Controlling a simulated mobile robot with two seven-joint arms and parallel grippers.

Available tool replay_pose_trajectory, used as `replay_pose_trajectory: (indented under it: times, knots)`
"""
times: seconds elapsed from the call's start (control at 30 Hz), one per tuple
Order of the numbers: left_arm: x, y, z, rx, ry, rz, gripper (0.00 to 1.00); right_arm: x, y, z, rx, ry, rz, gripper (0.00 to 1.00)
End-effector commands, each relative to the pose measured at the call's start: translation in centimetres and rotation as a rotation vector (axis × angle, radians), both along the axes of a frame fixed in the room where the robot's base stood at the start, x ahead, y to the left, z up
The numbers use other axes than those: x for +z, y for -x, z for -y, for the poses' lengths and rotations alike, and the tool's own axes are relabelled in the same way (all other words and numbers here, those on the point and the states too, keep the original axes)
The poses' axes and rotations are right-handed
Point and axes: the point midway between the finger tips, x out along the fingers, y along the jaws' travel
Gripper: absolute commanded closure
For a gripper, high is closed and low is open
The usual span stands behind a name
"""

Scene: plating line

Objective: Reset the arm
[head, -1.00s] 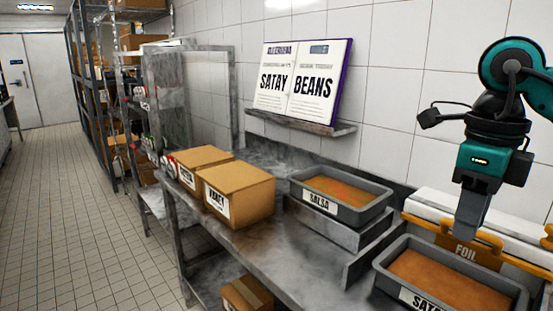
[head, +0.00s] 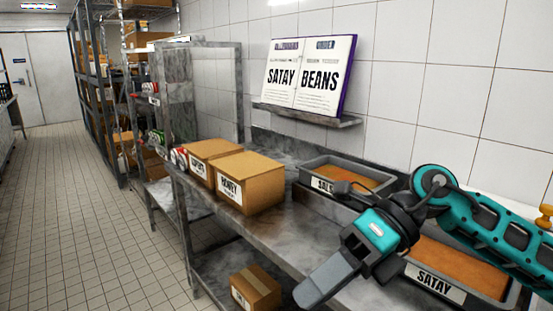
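My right arm (head: 490,235) comes in from the right edge. Its gripper (head: 312,292) hangs over the front of the steel counter, pointing down and to the left. I see its fingers from the side, so I cannot tell whether they are open or shut. No held object shows at the visible part of the fingers. My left gripper is not in view.
A satay tray (head: 440,285) and a salsa tray (head: 318,184) stand on the counter (head: 262,228), partly behind my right arm. Cardboard boxes (head: 250,180) stand left of them. An open book (head: 308,75) rests on a wall shelf. Floor at left is clear.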

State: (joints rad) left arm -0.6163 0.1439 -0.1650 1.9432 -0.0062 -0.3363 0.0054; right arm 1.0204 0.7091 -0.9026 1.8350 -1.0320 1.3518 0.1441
Motion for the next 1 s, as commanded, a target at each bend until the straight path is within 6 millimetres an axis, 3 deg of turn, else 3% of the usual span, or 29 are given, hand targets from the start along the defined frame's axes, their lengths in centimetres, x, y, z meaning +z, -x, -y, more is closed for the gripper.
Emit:
replay_pose_trajectory:
  times: [0.1, 0.23, 0.37, 0.53, 0.67, 0.77, 0.87, 1.0]
  knots:
    - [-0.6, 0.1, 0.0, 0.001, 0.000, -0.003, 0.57, 0.0, 0.9, -3.3, -0.073, -0.259, -0.179, 0.71]
    - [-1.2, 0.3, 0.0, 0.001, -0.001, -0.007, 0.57, 0.7, 0.3, -5.1, -0.208, -0.516, -0.383, 0.71]
    - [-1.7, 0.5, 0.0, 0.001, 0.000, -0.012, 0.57, 0.4, -1.7, -5.1, -0.394, -0.739, -0.604, 0.71]
    - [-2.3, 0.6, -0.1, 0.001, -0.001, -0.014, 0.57, -3.0, -5.2, -2.7, -0.706, -0.968, -0.910, 0.71]
    - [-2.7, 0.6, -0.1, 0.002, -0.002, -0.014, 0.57, -8.4, -7.2, 0.4, -0.990, -1.087, -1.152, 0.71]
    - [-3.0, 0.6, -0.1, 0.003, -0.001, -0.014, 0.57, -14.0, -7.5, 3.2, -1.232, -1.139, -1.339, 0.71]
    - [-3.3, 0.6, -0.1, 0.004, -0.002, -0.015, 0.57, -20.7, -6.2, 6.1, -1.490, -1.152, -1.527, 0.71]
    - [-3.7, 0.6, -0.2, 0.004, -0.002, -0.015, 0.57, -29.3, -2.0, 9.4, -1.829, -1.110, -1.754, 0.71]
